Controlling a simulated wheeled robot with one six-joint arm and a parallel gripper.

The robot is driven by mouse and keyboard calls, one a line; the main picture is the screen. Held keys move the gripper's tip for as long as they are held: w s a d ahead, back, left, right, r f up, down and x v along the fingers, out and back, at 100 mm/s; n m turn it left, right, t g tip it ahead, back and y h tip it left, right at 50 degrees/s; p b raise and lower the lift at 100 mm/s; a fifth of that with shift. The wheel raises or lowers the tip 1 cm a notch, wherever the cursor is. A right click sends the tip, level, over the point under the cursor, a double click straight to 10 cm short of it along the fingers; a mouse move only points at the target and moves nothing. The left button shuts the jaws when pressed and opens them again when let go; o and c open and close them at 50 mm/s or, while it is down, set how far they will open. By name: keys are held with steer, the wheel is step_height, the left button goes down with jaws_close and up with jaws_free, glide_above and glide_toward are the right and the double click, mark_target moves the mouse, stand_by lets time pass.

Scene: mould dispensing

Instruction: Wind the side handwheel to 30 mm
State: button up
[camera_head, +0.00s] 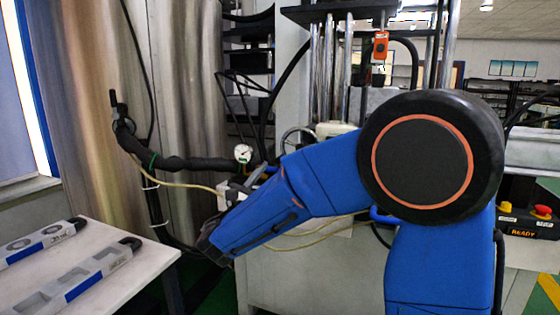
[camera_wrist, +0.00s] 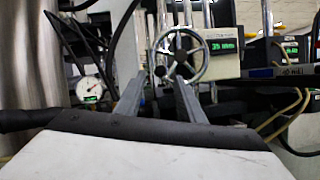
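The side handwheel (camera_wrist: 180,57) shows in the wrist view as a grey spoked wheel with a dark hub and a dark knob (camera_wrist: 159,71) at its lower left. A pale readout box (camera_wrist: 224,62) beside it has a green display (camera_wrist: 222,46); it seems to begin with 35, but the digits are blurred. My gripper (camera_wrist: 160,84) is open, its two grey fingers pointing at the wheel's lower part. The knob appears between the fingertips, with a gap; I cannot tell whether anything touches.
A round gauge (camera_head: 243,153) and a thick black hose (camera_head: 190,163) lie left of the wheel area. Cables hang nearby. A white table (camera_head: 140,271) with slotted blocks stands at the lower left. A panel marked READY (camera_head: 524,233) with a red button is at the right.

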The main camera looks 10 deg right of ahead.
mark_target(277, 163)
steer(key=x, duration=0.7)
jaws_close()
